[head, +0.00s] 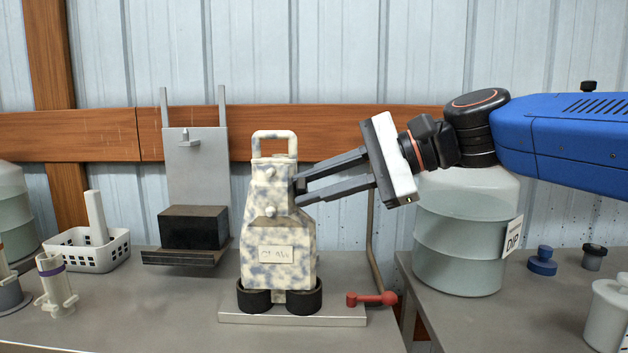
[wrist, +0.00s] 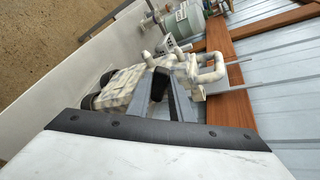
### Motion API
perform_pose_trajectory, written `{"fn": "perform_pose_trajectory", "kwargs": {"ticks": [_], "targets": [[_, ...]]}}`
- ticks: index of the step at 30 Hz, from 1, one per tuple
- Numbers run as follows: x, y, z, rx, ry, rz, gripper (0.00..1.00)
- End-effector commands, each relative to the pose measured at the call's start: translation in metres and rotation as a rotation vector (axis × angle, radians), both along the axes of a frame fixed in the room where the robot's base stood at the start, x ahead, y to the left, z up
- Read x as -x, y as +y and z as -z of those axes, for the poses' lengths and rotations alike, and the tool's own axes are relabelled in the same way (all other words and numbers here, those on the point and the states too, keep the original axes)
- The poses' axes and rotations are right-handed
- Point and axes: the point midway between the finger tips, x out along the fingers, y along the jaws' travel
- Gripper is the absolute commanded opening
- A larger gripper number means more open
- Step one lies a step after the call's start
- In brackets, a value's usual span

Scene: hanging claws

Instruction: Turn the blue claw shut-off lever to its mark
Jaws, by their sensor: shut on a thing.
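The claw (head: 278,225) is a cream body with blue-grey mottling, a loop handle on top and a small label on its front. It stands upright on a grey plate. My gripper (head: 299,188) reaches in from the right, its fingertips at the claw's upper right side. It is shut on a small dark part there, which seems to be the shut-off lever and is mostly hidden by the fingers. The wrist view shows my fingertips (wrist: 162,80) against the claw (wrist: 122,88). I cannot make out the lever's mark.
A black block (head: 193,228) on a metal bracket and a white basket (head: 88,250) stand to the left. A large translucent jar (head: 458,240) stands on the right bench, below my arm.

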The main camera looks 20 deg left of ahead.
Motion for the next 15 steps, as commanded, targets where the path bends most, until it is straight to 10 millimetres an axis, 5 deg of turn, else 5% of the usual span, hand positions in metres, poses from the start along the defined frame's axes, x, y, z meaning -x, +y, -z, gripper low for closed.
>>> {"fn": "perform_pose_trajectory", "kwargs": {"ticks": [15], "targets": [[0.01,-0.002,0.019,-0.106,-0.44,0.001,0.0]]}}
